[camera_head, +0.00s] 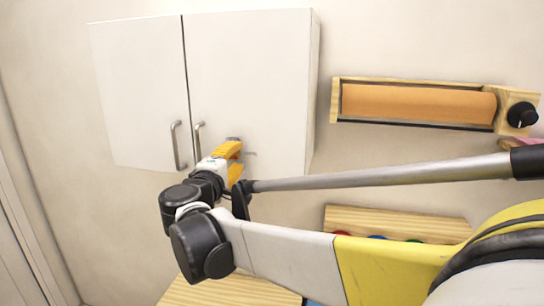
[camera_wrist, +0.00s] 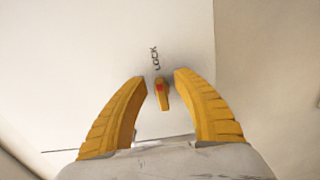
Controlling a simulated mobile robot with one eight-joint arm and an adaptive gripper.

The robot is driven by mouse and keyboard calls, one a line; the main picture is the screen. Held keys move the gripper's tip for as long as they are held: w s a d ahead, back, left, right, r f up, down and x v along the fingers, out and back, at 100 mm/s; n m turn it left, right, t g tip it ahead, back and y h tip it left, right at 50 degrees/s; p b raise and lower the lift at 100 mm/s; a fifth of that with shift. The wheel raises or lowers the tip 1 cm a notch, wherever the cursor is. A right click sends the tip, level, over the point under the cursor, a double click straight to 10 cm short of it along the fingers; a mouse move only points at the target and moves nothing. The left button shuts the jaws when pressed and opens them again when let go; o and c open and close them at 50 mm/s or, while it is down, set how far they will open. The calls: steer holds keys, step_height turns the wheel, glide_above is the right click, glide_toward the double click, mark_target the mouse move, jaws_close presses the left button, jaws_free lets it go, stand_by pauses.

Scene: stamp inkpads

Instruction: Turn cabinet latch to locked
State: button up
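The white wall cabinet (camera_head: 250,70) has two closed doors with metal handles. In the wrist view its door (camera_wrist: 110,50) fills the left and middle, with the printed word LOCK (camera_wrist: 155,58) on it. Just below the word is the latch (camera_wrist: 162,98), a small yellow-brown knob with a red mark. My gripper (camera_wrist: 160,80) has its two yellow fingers spread apart, one on each side of the latch, with gaps to it. In the head view my gripper (camera_head: 232,150) is in front of the right door's lower part, and the latch is mostly hidden there.
Right of the cabinet is a wooden wall holder (camera_head: 336,100) with an orange roll (camera_head: 420,103) and a black knob (camera_head: 522,114). Below is a wooden rack (camera_head: 400,222) with coloured round things, partly behind my arm. A wooden surface (camera_head: 230,291) lies at the bottom.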

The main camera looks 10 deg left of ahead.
steer(key=s, duration=0.6)
steer(key=shift+s+a, duration=0.25)
steer(key=shift+s, duration=0.15)
steer(key=s+d+f+m+g+h+b, duration=0.1)
steer(key=s+d+f+m+g+b, duration=0.2)
steer(key=d+f, duration=0.55)
steer(key=d+f+m+g+h+b, duration=0.1)
steer(key=d+f+m+g+b, duration=0.1)
steer(key=d+f+b, duration=0.65)
steer(key=s+d+f+m+g+h+b, duration=0.1)
steer(key=s+d+f+m+g, duration=0.3)
steer(key=d, duration=0.9)
steer(key=s+d+f+m+y+b, duration=0.1)
steer(key=s+d+f+m+b, duration=0.1)
steer(key=f, duration=0.6)
steer(key=s+d+f+m+g+y+b, duration=0.1)
steer(key=s+d+f+m+b, duration=0.2)
steer(key=s+f+b, duration=0.3)
steer(key=s+d+f+m+y+b, duration=0.2)
steer(key=s+f, duration=0.5)
steer(key=f, duration=0.5)
steer(key=d+m+b, duration=0.1)
steer(key=d+b, duration=0.1)
steer(key=b, duration=0.1)
steer(key=shift+s+d+g, duration=0.35)
steer(key=shift+s+g, duration=0.05)
